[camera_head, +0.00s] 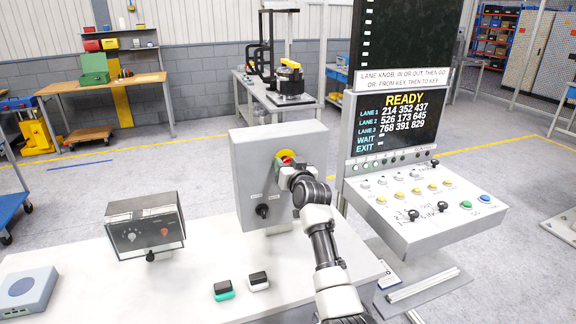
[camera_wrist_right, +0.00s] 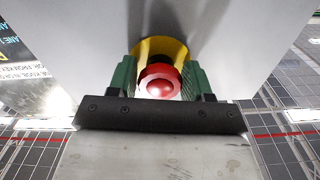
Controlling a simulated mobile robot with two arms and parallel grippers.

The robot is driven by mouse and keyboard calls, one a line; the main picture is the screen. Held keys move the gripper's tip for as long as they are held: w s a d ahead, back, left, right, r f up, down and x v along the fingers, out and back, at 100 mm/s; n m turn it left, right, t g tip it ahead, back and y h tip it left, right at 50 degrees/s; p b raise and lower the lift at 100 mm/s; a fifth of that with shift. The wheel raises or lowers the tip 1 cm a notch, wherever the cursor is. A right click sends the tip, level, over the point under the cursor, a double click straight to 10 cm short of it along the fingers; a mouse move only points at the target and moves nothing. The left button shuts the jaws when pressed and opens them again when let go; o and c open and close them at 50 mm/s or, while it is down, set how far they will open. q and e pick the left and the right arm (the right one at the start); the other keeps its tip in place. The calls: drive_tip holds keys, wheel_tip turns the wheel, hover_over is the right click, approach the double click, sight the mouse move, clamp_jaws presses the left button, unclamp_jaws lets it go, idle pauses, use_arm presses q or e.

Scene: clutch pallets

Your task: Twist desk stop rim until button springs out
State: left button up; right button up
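The desk stop is a red mushroom button on a yellow collar (camera_head: 280,162), on the front of a grey upright box (camera_head: 252,192) on the white table. In the right wrist view the red button (camera_wrist_right: 160,82) sits in front of the yellow collar (camera_wrist_right: 160,47). My right gripper (camera_head: 287,170) is at the stop, with its wrist hiding part of it. Its green fingers lie on either side of the button's rim, with no clear gap, and appear shut on it. Whether the button is in or out is hard to tell. My left gripper is out of view.
A black selector knob (camera_head: 262,211) is below the stop. A small control box (camera_head: 145,226) stands to the left, and two small rocker-like pieces (camera_head: 224,290) lie in front. The table front is mostly clear.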

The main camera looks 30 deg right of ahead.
drive_tip(key=c, duration=0.5)
drive_tip(key=shift+m, duration=0.4)
drive_tip(key=m+p, duration=0.1)
drive_tip(key=m, duration=0.2)
drive_tip(key=shift+a+r+m+p, duration=0.1)
drive_tip(key=shift+m+p, duration=0.55)
drive_tip(key=shift+m, duration=1.15)
drive_tip(key=o, duration=0.9)
drive_tip(key=shift+o, duration=0.2)
